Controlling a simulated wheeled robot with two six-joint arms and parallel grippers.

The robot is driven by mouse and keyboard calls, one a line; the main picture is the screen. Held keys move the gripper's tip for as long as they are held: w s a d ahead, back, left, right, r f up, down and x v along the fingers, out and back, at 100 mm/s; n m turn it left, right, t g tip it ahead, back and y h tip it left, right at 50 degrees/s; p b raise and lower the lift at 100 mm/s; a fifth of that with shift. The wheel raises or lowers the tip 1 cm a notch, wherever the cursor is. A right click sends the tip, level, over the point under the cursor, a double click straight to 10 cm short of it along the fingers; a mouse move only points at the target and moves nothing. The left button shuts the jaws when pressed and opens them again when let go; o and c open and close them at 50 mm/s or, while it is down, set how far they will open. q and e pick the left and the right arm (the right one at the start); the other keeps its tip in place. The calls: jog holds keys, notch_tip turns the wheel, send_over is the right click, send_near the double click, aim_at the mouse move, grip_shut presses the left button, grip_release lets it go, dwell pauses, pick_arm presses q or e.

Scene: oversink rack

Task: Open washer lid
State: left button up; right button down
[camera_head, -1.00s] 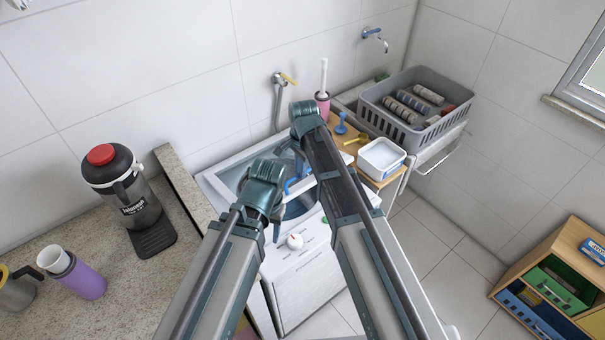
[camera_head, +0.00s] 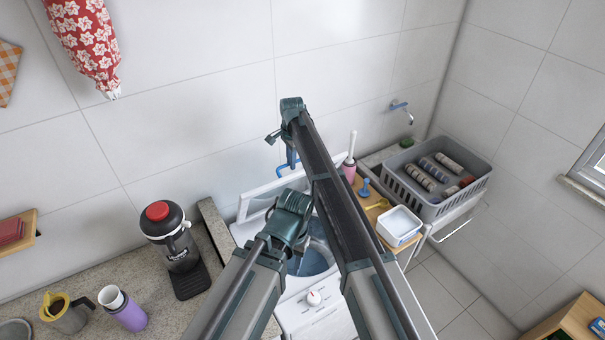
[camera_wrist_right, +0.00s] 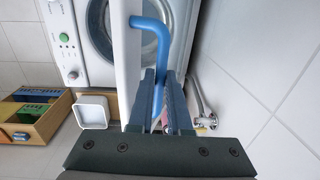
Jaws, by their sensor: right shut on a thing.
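The white washer (camera_head: 312,318) stands below my arms, with its round drum opening (camera_head: 315,262) showing. Its white-framed lid (camera_head: 262,196) is tilted up at the back, partly hidden by my arms. The right wrist view shows the lid edge-on (camera_wrist_right: 127,60) with the washer front and round opening beyond. My right gripper (camera_wrist_right: 160,78) is shut on the blue lid handle (camera_wrist_right: 158,38), which also shows in the head view (camera_head: 282,169).
A counter with a black, red-topped jug (camera_head: 180,250) and a purple cup (camera_head: 130,317) is left of the washer. A white tub (camera_head: 399,226) and a grey crate (camera_head: 480,190) stand to the right. The tiled wall is close behind.

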jog(key=shift+w+a+r+p, duration=0.3)
jog(key=shift+w+a, duration=0.45)
jog(key=shift+w, duration=0.3)
jog(key=shift+w+a+r+p, duration=0.15)
jog(key=shift+w+a+r, duration=0.15)
jog(key=shift+w+a, duration=0.6)
jog(key=shift+w+d, duration=0.1)
jog(key=shift+d, duration=0.15)
jog(key=c, duration=1.2)
grip_release()
jog(key=o, duration=0.3)
jog(key=shift+w+f, duration=0.1)
jog(key=shift+w, duration=0.1)
jog(key=shift+o, duration=0.2)
jog(key=shift+s, duration=0.15)
jog(key=shift+d, duration=0.1)
